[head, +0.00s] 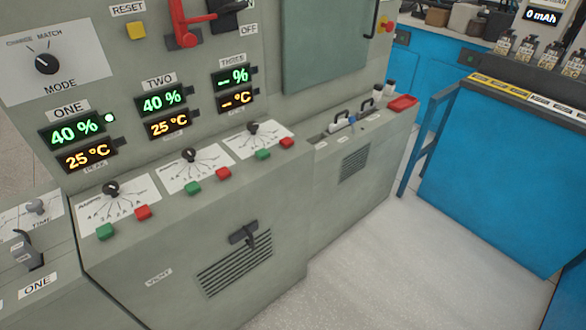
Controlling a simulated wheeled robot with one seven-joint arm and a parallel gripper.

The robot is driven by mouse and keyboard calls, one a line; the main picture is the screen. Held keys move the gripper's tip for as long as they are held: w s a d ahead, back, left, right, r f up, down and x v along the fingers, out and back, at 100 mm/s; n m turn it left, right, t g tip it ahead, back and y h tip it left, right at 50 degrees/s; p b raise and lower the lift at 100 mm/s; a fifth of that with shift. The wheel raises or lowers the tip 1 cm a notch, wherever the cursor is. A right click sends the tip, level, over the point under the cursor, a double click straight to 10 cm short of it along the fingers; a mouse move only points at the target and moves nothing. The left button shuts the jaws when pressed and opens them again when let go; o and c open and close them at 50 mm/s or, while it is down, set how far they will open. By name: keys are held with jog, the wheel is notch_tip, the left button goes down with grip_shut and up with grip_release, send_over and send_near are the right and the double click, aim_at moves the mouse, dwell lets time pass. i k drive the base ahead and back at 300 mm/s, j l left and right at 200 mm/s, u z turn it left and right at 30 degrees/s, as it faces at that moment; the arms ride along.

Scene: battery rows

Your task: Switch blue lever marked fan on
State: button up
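No label reading fan can be made out. My gripper is not in view.
The grey cabinet has dials, red and green buttons, displays (77,143), and a black handle (244,235) by the vent. A red lever (184,38) is above. A red block (403,104) ends the ledge. Blue benches (500,180) stand right; the floor (390,265) between is clear.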

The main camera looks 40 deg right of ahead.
aim_at(352, 119)
jog(key=i+l, duration=0.2)
jog(key=i, duration=0.2)
jog(key=i+l+z, duration=0.1)
jog(key=i, duration=0.3)
jog(key=i+l, duration=0.25)
jog(key=i, duration=0.15)
jog(key=z, duration=0.05)
